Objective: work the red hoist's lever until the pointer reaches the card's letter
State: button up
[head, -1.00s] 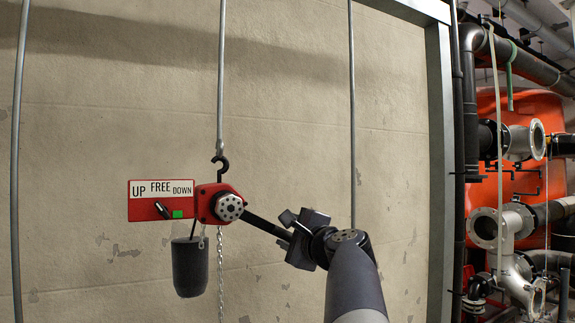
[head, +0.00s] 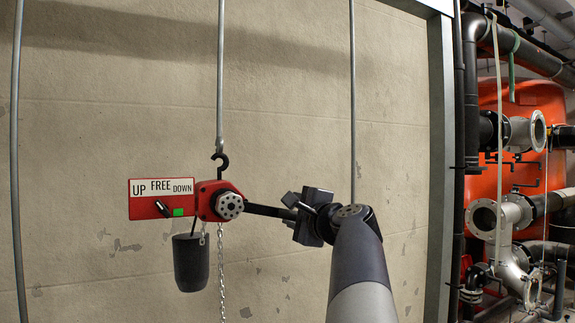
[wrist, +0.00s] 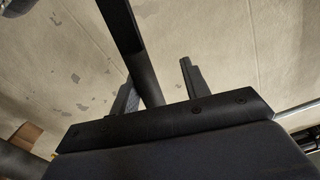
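The red hoist (head: 208,201) hangs from a black hook against the wall, with a round metal hub on its front. Its black lever (head: 268,210) runs right, sloping slightly down, to my gripper (head: 302,207). In the wrist view the lever (wrist: 122,28) passes between the two fingers, close to the left one, with a gap to the right one, so the gripper (wrist: 158,90) looks open around it. I cannot make out a lettered card or a scale pointer.
A dark cylindrical container (head: 191,263) hangs below the hoist beside a chain (head: 221,275). Vertical rods (head: 353,100) run along the wall. A steel post (head: 441,150), pipes and a red tank (head: 535,180) stand right. The wall around the lever is clear.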

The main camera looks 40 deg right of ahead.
jog(key=shift+n, duration=0.7)
notch_tip(320, 180, up, 4)
jog(key=shift+r+p, duration=0.1)
jog(key=shift+p, duration=1.1)
jog(key=shift+w+a+r+n+p, duration=0.1)
jog(key=shift+a+r+n+p, duration=0.1)
jog(key=shift+r+n+p, duration=0.55)
jog(key=shift+a+r+n+p, duration=0.15)
jog(key=shift+r+p, duration=0.3)
jog(key=shift+r, duration=0.7)
jog(key=shift+f, duration=0.1)
jog(key=shift+m, duration=0.9)
jog(key=shift+d+f+b, duration=0.2)
jog(key=shift+f+b, duration=0.5)
jog(key=shift+f, duration=0.3)
jog(key=shift+d+f+b, duration=0.2)
jog(key=shift+f+b, duration=0.5)
jog(key=shift+f, duration=0.3)
